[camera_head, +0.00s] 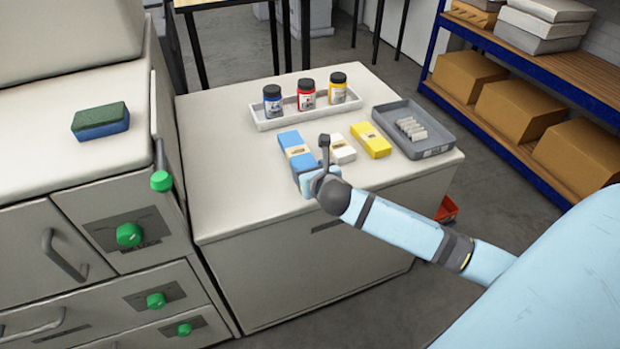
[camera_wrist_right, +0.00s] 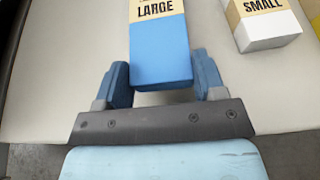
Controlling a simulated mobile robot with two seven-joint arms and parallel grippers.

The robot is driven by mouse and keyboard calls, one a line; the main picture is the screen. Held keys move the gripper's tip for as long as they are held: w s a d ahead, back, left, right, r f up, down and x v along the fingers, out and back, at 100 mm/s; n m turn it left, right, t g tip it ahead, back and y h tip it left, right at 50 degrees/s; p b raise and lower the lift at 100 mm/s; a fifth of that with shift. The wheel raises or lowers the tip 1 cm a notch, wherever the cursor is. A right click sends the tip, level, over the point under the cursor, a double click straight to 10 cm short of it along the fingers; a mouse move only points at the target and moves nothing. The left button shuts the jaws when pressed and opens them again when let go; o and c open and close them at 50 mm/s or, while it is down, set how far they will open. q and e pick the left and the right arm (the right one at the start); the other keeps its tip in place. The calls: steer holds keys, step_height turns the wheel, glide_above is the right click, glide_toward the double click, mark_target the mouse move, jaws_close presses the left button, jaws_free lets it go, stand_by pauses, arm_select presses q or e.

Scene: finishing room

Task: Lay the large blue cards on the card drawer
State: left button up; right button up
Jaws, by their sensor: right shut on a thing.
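The large blue cards are a blue pack (camera_head: 292,142) with a cream band, lying on the worktop of the middle cabinet. In the right wrist view the pack (camera_wrist_right: 160,58) reads "LARGE" and sits between the two blue fingers. My right gripper (camera_head: 303,174) is shut on the near end of this pack. Its wrist hides part of that end in the head view. My left gripper is out of view. Drawers with green knobs (camera_head: 156,300) fill the front of the left machine; I cannot tell which one is the card drawer.
A white pack (camera_head: 343,152) marked "SMALL" and a yellow pack (camera_head: 371,141) lie to the right of the blue one. Behind them a white tray (camera_head: 262,124) holds three bottles. A grey tray (camera_head: 437,139) holds small pale pieces. The worktop's left part is clear.

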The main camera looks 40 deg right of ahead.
step_height(320, 180, down, 2)
steer(key=o, duration=1)
steer(key=shift+f, duration=0.1)
steer(key=shift+o, duration=0.4)
